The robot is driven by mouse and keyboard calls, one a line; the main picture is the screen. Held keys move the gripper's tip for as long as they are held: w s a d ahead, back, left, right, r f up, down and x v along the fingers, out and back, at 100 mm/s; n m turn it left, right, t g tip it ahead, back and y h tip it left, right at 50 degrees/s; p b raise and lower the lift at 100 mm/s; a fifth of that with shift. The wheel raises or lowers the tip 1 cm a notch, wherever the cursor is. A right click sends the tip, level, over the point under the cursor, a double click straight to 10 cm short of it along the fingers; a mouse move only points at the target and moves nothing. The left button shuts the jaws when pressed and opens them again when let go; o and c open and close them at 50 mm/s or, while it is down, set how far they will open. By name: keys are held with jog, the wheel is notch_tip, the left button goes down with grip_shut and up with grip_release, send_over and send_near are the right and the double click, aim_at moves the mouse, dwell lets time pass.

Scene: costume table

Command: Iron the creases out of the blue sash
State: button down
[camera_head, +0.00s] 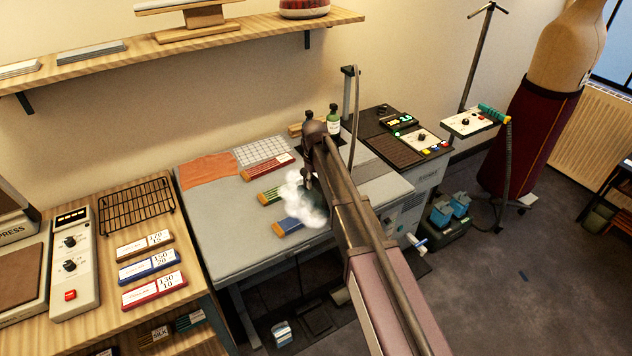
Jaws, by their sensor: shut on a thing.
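The blue sash (291,224) lies on the grey ironing table, with a tan end at its left. White steam and my arm cover its right part, so I cannot see its creases. My gripper (313,183) is over the table, just above the sashes, and mostly hidden by my arm and steam. It is shut on a dark thing, apparently the iron (314,198), of which little shows. I cannot tell whether the iron touches the blue sash. A green sash (268,197) and a red sash (262,171) lie farther back.
An orange cloth (208,169) and a checked cloth (262,151) lie at the table's back. A hose stand (348,95) and bottles (333,118) rise behind my gripper. A control unit (421,137) stands right. The table's left front (232,245) is clear. A wooden bench holds labelled cards (149,265).

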jog(key=shift+r+p, duration=0.7)
jog(key=shift+r, duration=0.2)
dwell(0.4)
